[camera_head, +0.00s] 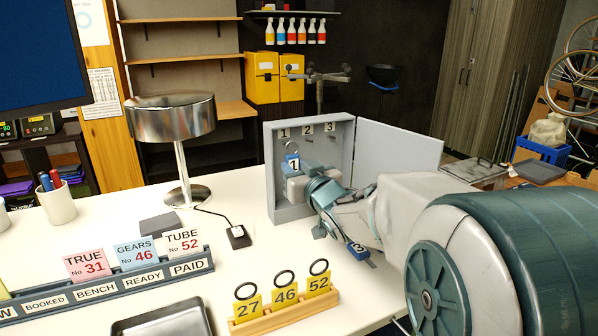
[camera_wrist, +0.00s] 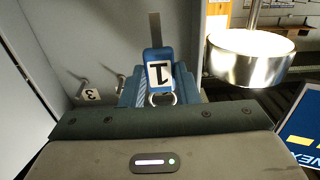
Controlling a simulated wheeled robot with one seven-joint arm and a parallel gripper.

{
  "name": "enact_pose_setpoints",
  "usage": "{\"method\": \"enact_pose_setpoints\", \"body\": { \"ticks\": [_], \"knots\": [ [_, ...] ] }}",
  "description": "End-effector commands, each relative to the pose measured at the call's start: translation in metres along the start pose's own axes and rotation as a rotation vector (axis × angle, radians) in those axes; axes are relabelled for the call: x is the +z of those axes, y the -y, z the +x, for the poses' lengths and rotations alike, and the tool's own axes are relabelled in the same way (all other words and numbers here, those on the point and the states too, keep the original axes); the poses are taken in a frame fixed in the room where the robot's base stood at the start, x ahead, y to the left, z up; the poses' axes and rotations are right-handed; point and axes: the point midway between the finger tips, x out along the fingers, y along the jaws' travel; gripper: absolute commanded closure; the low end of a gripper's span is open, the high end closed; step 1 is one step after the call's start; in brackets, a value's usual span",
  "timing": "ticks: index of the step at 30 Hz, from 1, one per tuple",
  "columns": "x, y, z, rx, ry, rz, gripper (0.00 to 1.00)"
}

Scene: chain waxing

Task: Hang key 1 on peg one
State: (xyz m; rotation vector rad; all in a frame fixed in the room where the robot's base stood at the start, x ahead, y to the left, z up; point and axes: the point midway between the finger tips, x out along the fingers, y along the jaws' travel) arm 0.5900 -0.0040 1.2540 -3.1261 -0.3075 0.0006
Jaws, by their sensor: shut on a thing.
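The open grey key cabinet (camera_head: 355,131) stands on the white table, with labels 1, 2 and 3 above its pegs. My gripper (camera_head: 296,176) is shut on key 1 inside the cabinet. In the wrist view the tag (camera_wrist: 158,72) appears upside down between my gripper's fingers (camera_wrist: 160,92), its ring partly visible. Peg one is not clearly visible, and I cannot tell whether the ring is around it.
The cabinet door (camera_head: 398,153) is open to the right, behind my arm. A metal lamp (camera_head: 172,118) stands left of the cabinet. A wooden rack (camera_head: 285,318) of yellow tags, a card holder (camera_head: 110,288) and a dark tray (camera_head: 165,322) occupy the table's front.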

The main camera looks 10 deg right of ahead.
Motion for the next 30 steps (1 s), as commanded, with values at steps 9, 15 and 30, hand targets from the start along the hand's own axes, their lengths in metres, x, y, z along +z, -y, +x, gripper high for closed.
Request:
{"method": "enact_pose_setpoints", "body": {
  "ticks": [9, 15, 30],
  "knots": [
    [0.001, 0.000, 0.017, -0.001, 0.000, 0.000, 0.94],
    [0.007, 0.001, 0.025, -0.001, -0.001, 0.000, 0.94],
    [0.011, 0.000, 0.032, -0.001, 0.000, 0.000, 0.94]
  ]
}}
